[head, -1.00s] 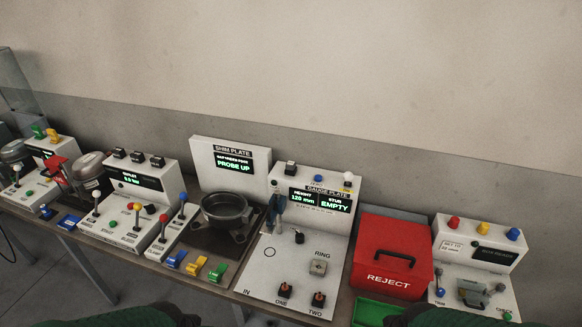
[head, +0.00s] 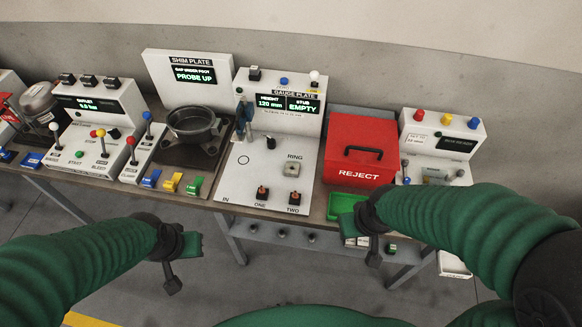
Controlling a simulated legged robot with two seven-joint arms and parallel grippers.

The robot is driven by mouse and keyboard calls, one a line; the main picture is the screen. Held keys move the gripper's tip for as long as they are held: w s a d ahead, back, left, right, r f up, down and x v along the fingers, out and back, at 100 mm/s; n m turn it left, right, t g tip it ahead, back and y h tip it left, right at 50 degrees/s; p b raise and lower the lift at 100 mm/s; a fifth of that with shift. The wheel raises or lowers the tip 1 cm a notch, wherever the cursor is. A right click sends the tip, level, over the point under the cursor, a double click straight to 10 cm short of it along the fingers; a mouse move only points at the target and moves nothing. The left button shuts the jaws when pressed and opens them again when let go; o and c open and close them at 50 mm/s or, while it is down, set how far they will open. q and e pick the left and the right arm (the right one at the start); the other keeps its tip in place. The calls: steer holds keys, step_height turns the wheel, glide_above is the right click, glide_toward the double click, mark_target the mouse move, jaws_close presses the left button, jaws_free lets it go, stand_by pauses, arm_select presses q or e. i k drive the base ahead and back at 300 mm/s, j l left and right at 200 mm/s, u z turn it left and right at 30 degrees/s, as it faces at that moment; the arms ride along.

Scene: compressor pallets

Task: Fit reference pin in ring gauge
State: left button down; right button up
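The ring gauge (head: 292,170) is a small grey square block with a round hole, under the word RING on the white gauge plate panel (head: 235,181). Two small pins with orange and dark parts stand upright in front of it, pin ONE (head: 262,193) and pin TWO (head: 294,198); I cannot tell which is the reference pin. The display reads HEIGHT 120 mm and STUB EMPTY. My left gripper (head: 180,267) hangs in front of the bench at left, apart from everything. My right gripper (head: 380,248) hangs before the bench edge below the green tray. Neither finger gap shows clearly.
A red REJECT box (head: 358,148) and a green tray (head: 343,205) stand right of the panel. A shim plate station with a dark round housing (head: 193,125) stands left. A lower shelf (head: 275,232) holds small parts. Floor in front is free.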

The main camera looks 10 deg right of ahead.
mark_target(253, 70)
steer(key=i+j, duration=0.4)
steer(key=j, duration=0.15)
steer(key=i+j, duration=0.4)
steer(key=j+z, duration=0.1)
steer(key=z, duration=1.8)
